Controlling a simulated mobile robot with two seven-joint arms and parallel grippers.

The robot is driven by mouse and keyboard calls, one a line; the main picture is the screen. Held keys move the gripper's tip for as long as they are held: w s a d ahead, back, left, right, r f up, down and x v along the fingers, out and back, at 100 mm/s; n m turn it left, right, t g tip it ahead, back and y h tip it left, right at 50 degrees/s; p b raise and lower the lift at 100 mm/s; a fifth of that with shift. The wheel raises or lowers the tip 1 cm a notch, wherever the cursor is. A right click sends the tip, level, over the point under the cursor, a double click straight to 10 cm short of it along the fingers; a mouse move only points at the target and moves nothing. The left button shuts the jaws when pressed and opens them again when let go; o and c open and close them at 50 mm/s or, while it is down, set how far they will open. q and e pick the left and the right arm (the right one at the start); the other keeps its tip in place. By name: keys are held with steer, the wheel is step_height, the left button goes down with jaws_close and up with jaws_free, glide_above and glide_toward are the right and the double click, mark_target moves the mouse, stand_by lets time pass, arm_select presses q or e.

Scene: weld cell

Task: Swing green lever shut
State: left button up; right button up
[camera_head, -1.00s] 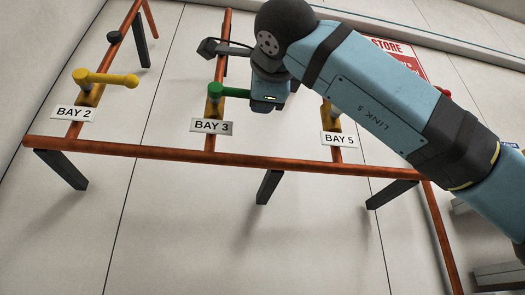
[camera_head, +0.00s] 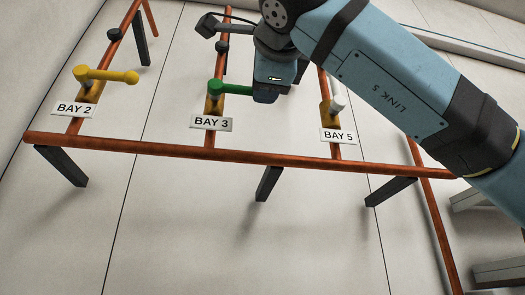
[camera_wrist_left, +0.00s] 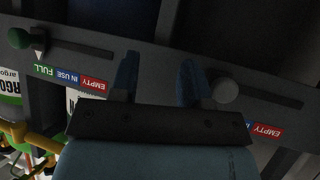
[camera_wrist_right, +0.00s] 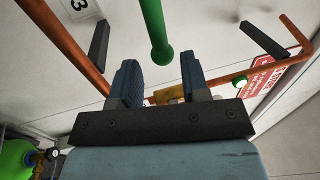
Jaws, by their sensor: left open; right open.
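The green lever (camera_head: 232,89) sits on the yellow valve body above the BAY 3 sign and points right, across its pipe. My right gripper (camera_head: 270,92) is at the lever's free end in the head view, and the wrist hides its fingers there. In the right wrist view my right gripper (camera_wrist_right: 158,68) is open and empty. The green lever (camera_wrist_right: 154,25) comes down from the top, and its round end lies just ahead of the gap between the fingers. My left gripper (camera_wrist_left: 157,78) is open and empty, and is not in the head view.
A yellow lever (camera_head: 108,76) points right at BAY 2. A pale handle (camera_head: 337,95) shows above the BAY 5 sign (camera_head: 338,136), close to my right arm. An orange pipe (camera_head: 250,158) crosses below the valves. The left wrist faces a slotted panel (camera_wrist_left: 75,48) with status labels.

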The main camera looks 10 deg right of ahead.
steer(key=s+f, duration=0.2)
steer(key=s, duration=0.7)
steer(key=shift+s+b, duration=0.4)
steer(key=shift+b, duration=0.05)
